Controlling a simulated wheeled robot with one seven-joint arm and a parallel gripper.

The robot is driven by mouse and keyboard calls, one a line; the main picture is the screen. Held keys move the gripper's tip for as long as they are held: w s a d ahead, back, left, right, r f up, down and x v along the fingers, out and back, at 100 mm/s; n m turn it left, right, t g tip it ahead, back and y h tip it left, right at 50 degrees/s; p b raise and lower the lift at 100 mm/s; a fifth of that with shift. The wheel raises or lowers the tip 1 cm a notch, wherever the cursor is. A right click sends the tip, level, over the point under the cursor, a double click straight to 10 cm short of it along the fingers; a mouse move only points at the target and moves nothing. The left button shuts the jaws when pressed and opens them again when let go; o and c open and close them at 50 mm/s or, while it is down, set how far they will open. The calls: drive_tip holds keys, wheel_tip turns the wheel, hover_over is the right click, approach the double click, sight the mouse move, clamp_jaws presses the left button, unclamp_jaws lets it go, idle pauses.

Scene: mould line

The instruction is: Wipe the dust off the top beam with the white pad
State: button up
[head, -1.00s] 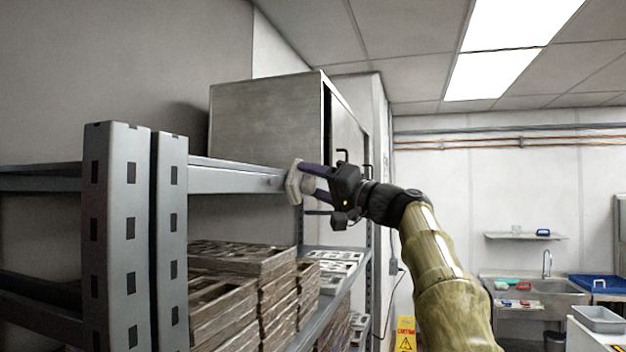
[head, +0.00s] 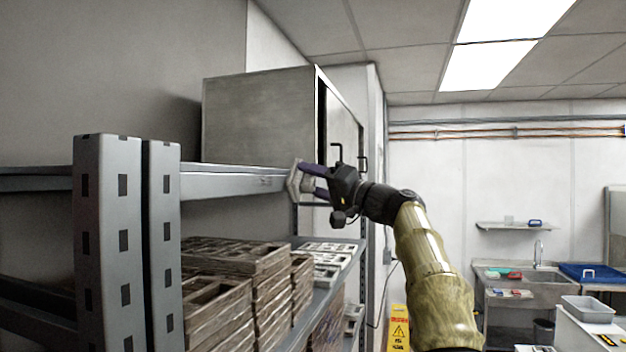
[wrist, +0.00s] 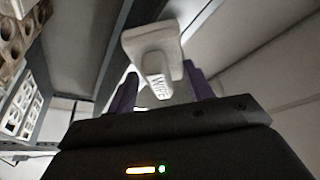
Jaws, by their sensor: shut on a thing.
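My gripper (head: 318,184) is shut on the white pad (head: 294,182), which sits at the far end of the grey top beam (head: 225,181) in the head view. The pad seems to be against or very close to the beam's face; I cannot tell if it touches. In the wrist view the pad (wrist: 152,42) shows its handle, marked "WIPE", between the purple fingers. Small darker marks show on the beam just left of the pad. Dust on the rest of the beam cannot be made out.
Grey slotted rack posts (head: 108,240) stand at the near left. Stacked mould trays (head: 225,285) fill the shelf below the beam. A grey cabinet (head: 258,115) stands behind. A yellow caution sign (head: 398,328) is on the floor below my arm. A sink (head: 535,285) is at the far right.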

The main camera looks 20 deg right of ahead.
drive_tip(key=shift+w+d+r+p, duration=0.25)
drive_tip(key=shift+w+p, duration=0.15)
drive_tip(key=shift+p, duration=0.2)
drive_tip(key=shift+w+d+f+p, duration=0.2)
drive_tip(key=shift+w+d, duration=0.2)
drive_tip(key=shift+w, duration=0.15)
drive_tip(key=shift+w+d+f+p, duration=0.1)
drive_tip(key=shift+w+d+p, duration=0.05)
drive_tip(key=shift+w+d, duration=0.35)
drive_tip(key=shift+a, duration=0.1)
drive_tip(key=shift+s+a+f+b, duration=0.1)
drive_tip(key=shift+s+a+b, duration=0.4)
drive_tip(key=shift+b, duration=0.5)
drive_tip(key=shift+s+a+b, duration=0.5)
drive_tip(key=shift+s+b, duration=0.3)
drive_tip(key=shift+s+a, duration=0.1)
drive_tip(key=shift+s, duration=0.05)
drive_tip(key=shift+r, duration=0.2)
